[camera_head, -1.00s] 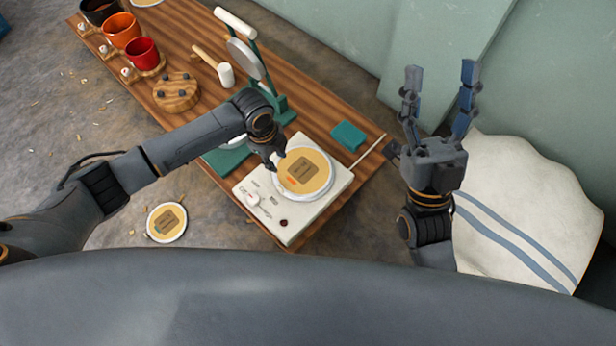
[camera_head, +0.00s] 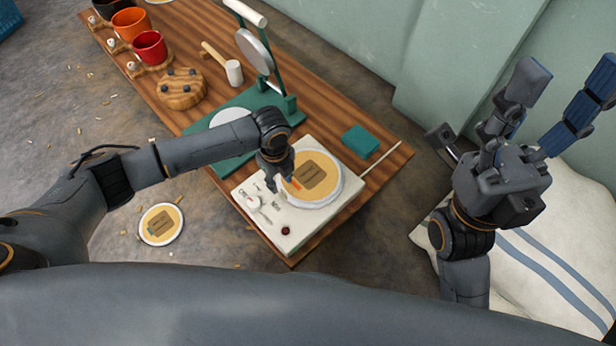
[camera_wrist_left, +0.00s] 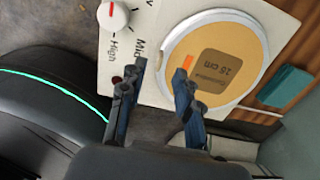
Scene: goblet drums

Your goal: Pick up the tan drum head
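A round tan drum head (camera_head: 322,168) with a white rim and a brown square label lies on a white control box (camera_head: 258,222) at the table's near end. In the left wrist view the drum head (camera_wrist_left: 235,45) shows its label reading 15 cm and an orange mark. My left gripper (camera_head: 277,184) is above the disc's left edge. Its fingers (camera_wrist_left: 157,88) are apart and empty, one over the rim area and one over the box; contact cannot be told. A second tan disc (camera_head: 160,223) lies on the floor. My right gripper (camera_head: 560,100) is raised, open and empty.
The wooden table (camera_head: 205,50) holds a green press (camera_head: 275,85), a mallet (camera_head: 232,72), a round wooden block (camera_head: 181,89), cups (camera_head: 149,47) and a teal block (camera_head: 360,141). A white striped sack (camera_head: 560,230) lies at the right by the green wall.

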